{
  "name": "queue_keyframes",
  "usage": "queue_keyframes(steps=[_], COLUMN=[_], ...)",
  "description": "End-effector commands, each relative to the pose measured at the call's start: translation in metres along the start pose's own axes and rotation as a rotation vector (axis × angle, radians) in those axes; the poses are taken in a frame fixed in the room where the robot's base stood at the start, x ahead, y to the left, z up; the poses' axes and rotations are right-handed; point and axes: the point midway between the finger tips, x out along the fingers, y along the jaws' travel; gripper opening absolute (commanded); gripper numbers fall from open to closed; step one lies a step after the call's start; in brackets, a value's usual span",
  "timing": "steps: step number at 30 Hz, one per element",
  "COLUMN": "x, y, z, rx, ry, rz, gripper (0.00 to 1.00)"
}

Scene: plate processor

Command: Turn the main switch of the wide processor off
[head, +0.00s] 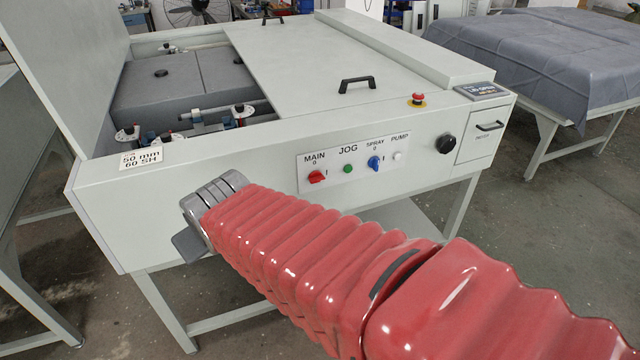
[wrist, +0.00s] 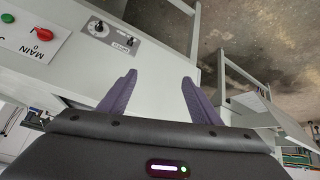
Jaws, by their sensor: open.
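The wide processor (head: 240,190) is a pale grey machine with a white control panel on its front. Its main switch (head: 316,177) is a red knob under the label "MAIN", with a "0" above it and an "I" to its right. In the wrist view the red main switch (wrist: 40,34) is at the upper left, with its label upside down. My gripper (wrist: 158,80) is open and empty, its two purple fingers apart, and the switch lies outside them. In the head view my wrist is near the processor's front, left of the panel; the fingers are mostly hidden.
On the panel, a green jog button (head: 348,169), a blue spray switch (head: 375,163) and a white pump button (head: 397,156) sit right of the main switch. A red emergency stop (head: 417,99) is on top. A raised lid (head: 75,65) stands at the left.

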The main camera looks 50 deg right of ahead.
Motion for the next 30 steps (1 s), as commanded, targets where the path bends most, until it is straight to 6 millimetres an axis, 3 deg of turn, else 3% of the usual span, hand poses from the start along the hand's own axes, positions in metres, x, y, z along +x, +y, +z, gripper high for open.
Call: queue_keyframes(steps=[3, 14, 23, 30], x=[0.030, 0.100, 0.142, 0.163], y=[0.035, 0.131, 0.201, 0.246], z=[-0.011, -0.025, -0.007, 0.023], rx=[0.017, 0.030, 0.044, 0.074], ry=[0.045, 0.200, 0.332, 0.451], rz=[0.061, 0.185, 0.237, 0.254], gripper=[0.58, 0.58, 0.58, 0.58])
